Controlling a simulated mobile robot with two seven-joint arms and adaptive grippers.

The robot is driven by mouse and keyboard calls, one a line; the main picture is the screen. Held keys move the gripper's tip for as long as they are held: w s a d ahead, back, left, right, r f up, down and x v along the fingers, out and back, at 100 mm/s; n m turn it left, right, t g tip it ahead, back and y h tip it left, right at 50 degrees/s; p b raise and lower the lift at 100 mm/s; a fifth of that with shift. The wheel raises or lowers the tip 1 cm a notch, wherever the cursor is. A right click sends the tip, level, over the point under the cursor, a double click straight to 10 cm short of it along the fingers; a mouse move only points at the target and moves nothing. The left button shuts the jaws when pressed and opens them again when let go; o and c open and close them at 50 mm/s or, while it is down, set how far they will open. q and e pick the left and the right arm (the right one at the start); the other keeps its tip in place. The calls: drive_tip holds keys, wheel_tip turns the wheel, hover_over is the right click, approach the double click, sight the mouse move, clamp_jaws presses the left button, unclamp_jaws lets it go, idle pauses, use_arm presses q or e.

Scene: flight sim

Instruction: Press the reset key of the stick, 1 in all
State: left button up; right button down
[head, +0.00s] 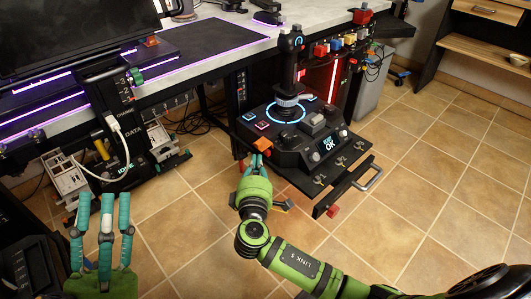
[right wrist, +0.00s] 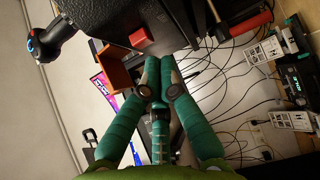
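The stick (head: 290,55) stands upright on a dark console (head: 288,143) with a glowing blue ring and a small screen (head: 328,143) reading "OK". An orange-red block (head: 265,146) is at the console's left corner; a red block (right wrist: 140,39) shows under a dark body in the right wrist view. I cannot tell for sure which key is the reset key. My right gripper (head: 257,162) is at that left corner, just below the orange-red block; contact cannot be told. Its fingers (right wrist: 159,78) are drawn together and appear empty. My left gripper (head: 105,198) is open and empty, away at lower left.
A desk (head: 215,48) with purple light strips runs across the back. Several cables (right wrist: 222,100) hang under the desk. The tiled floor (head: 410,150) at right is mostly clear.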

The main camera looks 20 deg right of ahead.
drive_tip(key=shift+d, duration=0.1)
idle(0.7)
drive_tip(key=shift+w+d, duration=0.15)
drive_tip(key=shift+d, duration=0.15)
drive_tip(key=shift+w+d, duration=0.15)
drive_tip(key=shift+d, duration=0.3)
idle(0.6)
idle(0.4)
drive_tip(key=shift+s+a, duration=0.3)
drive_tip(key=shift+a, duration=0.5)
drive_tip(key=a, duration=0.1)
drive_tip(key=s+a, duration=0.1)
drive_tip(key=a, duration=0.2)
drive_tip(key=shift+s+a, duration=0.35)
drive_tip(key=shift+a, duration=0.05)
idle(0.5)
